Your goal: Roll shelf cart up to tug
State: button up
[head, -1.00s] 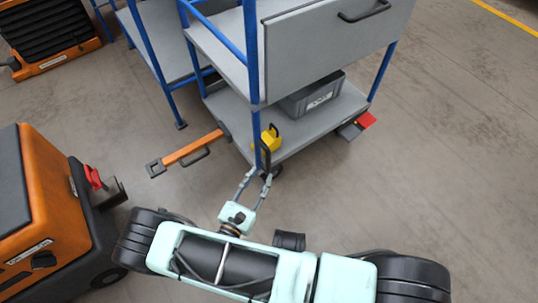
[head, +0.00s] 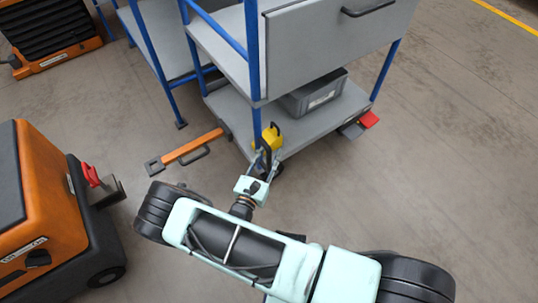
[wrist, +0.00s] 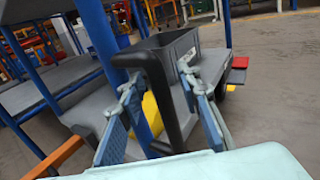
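The shelf cart (head: 328,38) has a blue frame and grey shelves. An orange tow bar (head: 190,147) reaches from its lower deck toward the tug. The orange and black tug (head: 48,200) stands at the left, with a red-topped hitch (head: 92,175) facing the bar's end across a floor gap. A black handle (wrist: 165,95) rises by a yellow block (head: 271,139) at the cart's near corner. My gripper (head: 264,167) is at this handle. In the wrist view its open fingers (wrist: 159,80) stand on either side of the handle, apart from each other; contact cannot be told.
A grey bin (head: 313,94) sits on the cart's lower deck. A red pedal (head: 369,120) sticks out at its right end. Another blue-framed shelf unit (head: 170,45) and an orange machine (head: 50,35) stand behind at left. Floor at right is clear.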

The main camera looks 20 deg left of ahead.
jog(key=shift+c, duration=0.6)
grip_shut()
jog(key=shift+s+a, duration=0.15)
